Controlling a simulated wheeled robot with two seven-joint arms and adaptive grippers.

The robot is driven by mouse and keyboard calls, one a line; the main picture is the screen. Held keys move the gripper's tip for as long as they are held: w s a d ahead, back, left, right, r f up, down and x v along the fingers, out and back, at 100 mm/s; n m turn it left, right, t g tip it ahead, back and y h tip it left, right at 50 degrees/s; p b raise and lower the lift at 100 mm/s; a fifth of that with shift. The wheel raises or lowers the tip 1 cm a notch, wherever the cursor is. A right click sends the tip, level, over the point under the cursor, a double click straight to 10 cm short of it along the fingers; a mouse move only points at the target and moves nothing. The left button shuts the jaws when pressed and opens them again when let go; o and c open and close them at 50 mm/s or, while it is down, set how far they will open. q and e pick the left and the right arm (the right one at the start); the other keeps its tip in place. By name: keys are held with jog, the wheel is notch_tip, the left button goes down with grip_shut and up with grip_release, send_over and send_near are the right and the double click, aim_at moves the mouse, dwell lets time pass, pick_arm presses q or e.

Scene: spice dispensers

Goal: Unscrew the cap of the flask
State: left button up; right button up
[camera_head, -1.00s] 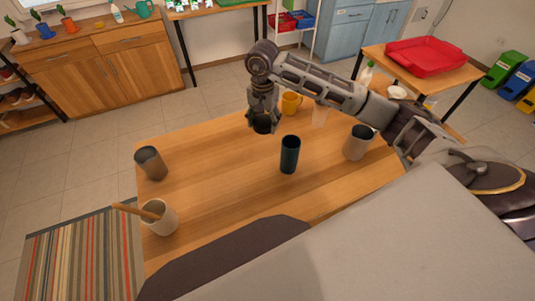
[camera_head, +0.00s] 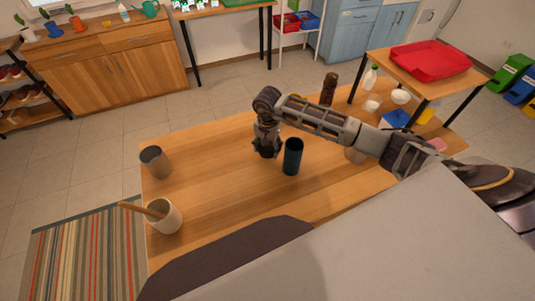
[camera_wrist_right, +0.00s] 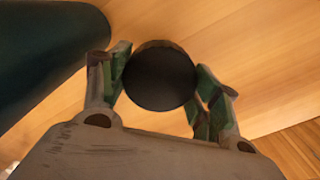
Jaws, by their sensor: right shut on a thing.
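The dark teal flask (camera_head: 292,158) stands upright near the middle of the wooden table, with a dark, open-looking top. Part of its teal side fills the upper left of the right wrist view (camera_wrist_right: 40,50). My right gripper (camera_head: 267,148) is low over the table, just left of the flask. In the right wrist view its fingers (camera_wrist_right: 160,88) are shut on a round black cap (camera_wrist_right: 160,76), apart from the flask. I cannot tell whether the cap touches the table. My left gripper is not in view.
A grey-brown cup (camera_head: 155,162) and a white cup with a wooden stick (camera_head: 165,217) stand at the table's left. A brown bottle (camera_head: 329,89) stands behind the arm. Bare table (camera_head: 220,185) lies front left of the flask.

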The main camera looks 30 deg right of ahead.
aim_at(267, 154)
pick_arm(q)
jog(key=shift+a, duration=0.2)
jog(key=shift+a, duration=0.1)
pick_arm(e)
jog(key=shift+f, duration=0.1)
jog(key=shift+f, duration=2.15)
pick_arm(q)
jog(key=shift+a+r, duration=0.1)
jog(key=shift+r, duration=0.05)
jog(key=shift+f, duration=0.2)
pick_arm(e)
jog(key=shift+f, duration=0.2)
jog(key=o, duration=1.1)
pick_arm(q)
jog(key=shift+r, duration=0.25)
pick_arm(e)
jog(key=shift+r, duration=0.25)
